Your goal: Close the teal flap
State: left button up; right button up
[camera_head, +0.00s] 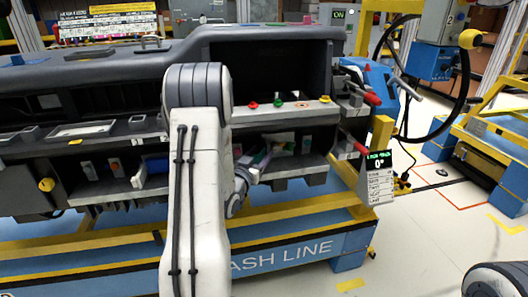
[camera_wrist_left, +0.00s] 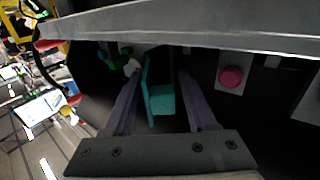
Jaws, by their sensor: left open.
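The teal flap (camera_wrist_left: 162,101) shows in the left wrist view as a teal L-shaped piece in a dark recess, with one thin upright side. My left gripper (camera_wrist_left: 160,78) is open, with one purple-grey finger on each side of the flap. I cannot tell whether either finger touches it. In the head view my left gripper (camera_head: 256,163) reaches into the lower shelf of the dashboard, partly hidden by my white arm. The flap cannot be made out clearly there.
The dark dashboard module (camera_head: 290,32) stands on a blue and yellow frame. A grey ledge (camera_wrist_left: 190,32) crosses above the gripper in the wrist view, and a red button (camera_wrist_left: 231,78) is to its right. A small display (camera_head: 379,165) stands right of the dashboard.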

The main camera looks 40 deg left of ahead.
pick_arm(q)
jog(key=shift+a, duration=0.15)
grip_shut()
jog(key=shift+y, duration=0.3)
